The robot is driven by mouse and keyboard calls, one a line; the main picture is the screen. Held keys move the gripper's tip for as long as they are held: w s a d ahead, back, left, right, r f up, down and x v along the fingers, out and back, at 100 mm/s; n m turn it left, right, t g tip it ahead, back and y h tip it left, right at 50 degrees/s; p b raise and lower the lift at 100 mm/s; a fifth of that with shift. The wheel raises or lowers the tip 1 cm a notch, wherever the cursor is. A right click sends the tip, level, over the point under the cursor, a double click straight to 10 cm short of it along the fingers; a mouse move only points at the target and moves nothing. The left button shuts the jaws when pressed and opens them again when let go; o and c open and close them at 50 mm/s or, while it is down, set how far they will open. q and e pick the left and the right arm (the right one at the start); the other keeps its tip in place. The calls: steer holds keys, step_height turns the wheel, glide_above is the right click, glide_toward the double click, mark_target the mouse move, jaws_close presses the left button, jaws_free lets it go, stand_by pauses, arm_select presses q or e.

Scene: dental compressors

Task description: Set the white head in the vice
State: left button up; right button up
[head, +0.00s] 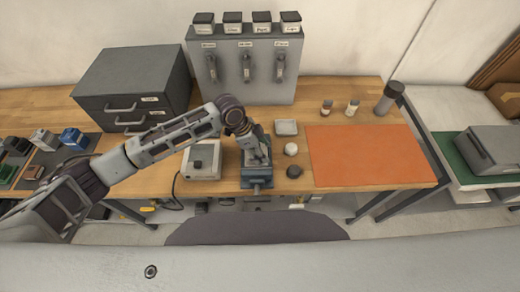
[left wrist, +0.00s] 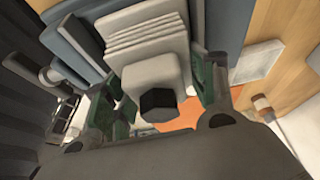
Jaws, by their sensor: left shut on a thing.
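The white head (left wrist: 152,72), a pale ribbed block with a black hexagonal fitting, sits between the green fingers of my left gripper (left wrist: 160,97) in the left wrist view. The gripper is shut on it. In the head view my left gripper (head: 257,158) points down directly over the blue-grey vice (head: 257,181) at the table's front edge. The vice's blue-grey body (left wrist: 80,35) shows close behind the head in the wrist view. I cannot tell whether the head touches the jaws; the gripper hides it in the head view. My right gripper is not in view.
A pale box with a black knob (head: 202,160) stands left of the vice. An orange mat (head: 365,157) is farther right. A grey cabinet (head: 262,70) stands behind.

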arm_select(q)
steer(key=shift+r, duration=0.1)
steer(key=o, duration=1.5)
steer(key=shift+w, duration=0.1)
steer(key=shift+o, duration=0.2)
steer(key=shift+o, duration=0.4)
steer(key=o, duration=0.3)
